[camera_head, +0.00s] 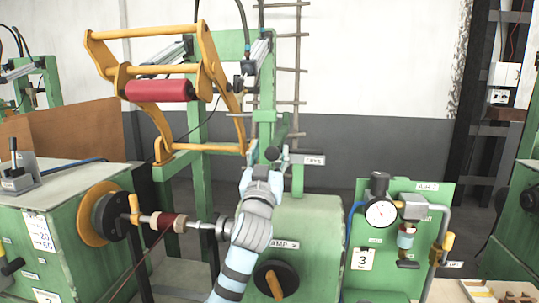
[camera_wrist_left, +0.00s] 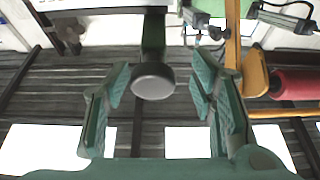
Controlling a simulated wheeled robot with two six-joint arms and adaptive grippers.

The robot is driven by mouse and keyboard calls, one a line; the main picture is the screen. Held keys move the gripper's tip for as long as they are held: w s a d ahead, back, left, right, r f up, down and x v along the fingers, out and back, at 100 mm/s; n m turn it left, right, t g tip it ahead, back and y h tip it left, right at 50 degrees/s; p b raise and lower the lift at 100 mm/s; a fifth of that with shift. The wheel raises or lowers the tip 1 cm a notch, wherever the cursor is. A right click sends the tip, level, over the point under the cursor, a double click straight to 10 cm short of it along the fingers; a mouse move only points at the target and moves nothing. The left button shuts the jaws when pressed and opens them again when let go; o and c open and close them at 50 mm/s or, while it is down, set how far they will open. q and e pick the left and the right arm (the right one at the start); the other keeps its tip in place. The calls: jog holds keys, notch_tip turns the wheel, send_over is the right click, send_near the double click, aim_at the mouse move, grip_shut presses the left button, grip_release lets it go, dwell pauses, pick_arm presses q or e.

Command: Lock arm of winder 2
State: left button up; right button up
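The winder's yellow arm frame (camera_head: 205,60) is raised, with a red roller (camera_head: 160,90) across it. The frame and red roller (camera_wrist_left: 298,84) also show at the right of the left wrist view. A dark round knob (camera_head: 272,153) on a green lever stands by a small label on the green post. My left gripper (camera_head: 266,164) is at this knob in the head view. In the left wrist view, its fingers are spread with the knob (camera_wrist_left: 153,82) between them, and gaps show on both sides. My right gripper is in neither view.
Below stands a green winder cabinet (camera_head: 315,225) with a dark round knob (camera_head: 277,279). A shaft holds a red coil (camera_head: 170,222) at left. A green panel with a gauge (camera_head: 380,213) stands at right. A wooden ladder leans behind.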

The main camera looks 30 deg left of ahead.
pick_arm(q)
jog(key=shift+d, duration=0.1)
jog(key=v, duration=1.2)
